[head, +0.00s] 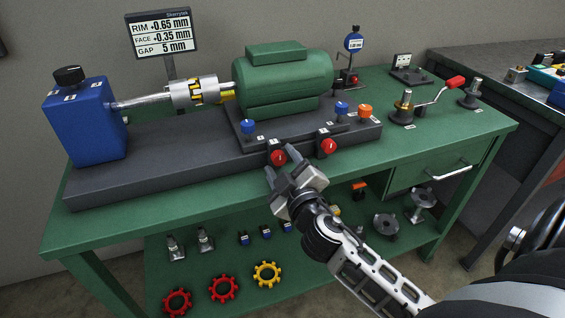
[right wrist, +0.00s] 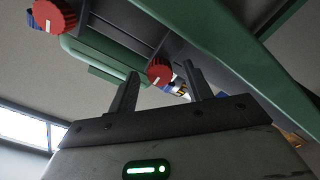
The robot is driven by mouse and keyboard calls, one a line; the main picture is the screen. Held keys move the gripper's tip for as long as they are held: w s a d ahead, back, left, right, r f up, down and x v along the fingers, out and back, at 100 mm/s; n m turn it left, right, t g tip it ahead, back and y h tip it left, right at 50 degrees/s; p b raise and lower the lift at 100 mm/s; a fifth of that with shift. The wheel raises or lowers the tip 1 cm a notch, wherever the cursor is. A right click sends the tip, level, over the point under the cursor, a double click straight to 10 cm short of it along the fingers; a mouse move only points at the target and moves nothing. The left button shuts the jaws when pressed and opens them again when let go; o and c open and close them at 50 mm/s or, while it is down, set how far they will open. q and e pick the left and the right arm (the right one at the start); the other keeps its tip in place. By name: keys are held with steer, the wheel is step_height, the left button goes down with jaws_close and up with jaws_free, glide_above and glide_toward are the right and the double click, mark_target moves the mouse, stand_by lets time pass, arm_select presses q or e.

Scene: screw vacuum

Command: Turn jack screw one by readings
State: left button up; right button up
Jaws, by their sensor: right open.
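A red jack screw knob (head: 278,158) sits on the front of the dark base, below the green motor (head: 285,80). A second red knob (head: 328,146) is to its right. My right gripper (head: 280,163) is open, its fingertips near the left red knob. In the right wrist view that knob (right wrist: 160,71) appears between the open fingers (right wrist: 161,85), and the other red knob (right wrist: 55,14) is at upper left. Contact cannot be told. The readout (head: 163,34) shows RIM +0.65 mm, FACE +0.35 mm, GAP 5 mm. My left gripper is not in view.
A blue pump box (head: 82,122) joins the motor through a coupling (head: 195,92). Blue knobs (head: 248,127) and an orange knob (head: 365,111) stand on the base. A red-handled crank (head: 455,83) is at right. The lower shelf holds gears (head: 224,288) and small parts.

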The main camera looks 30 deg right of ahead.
steer(key=c, duration=1)
steer(key=shift+n, duration=0.4)
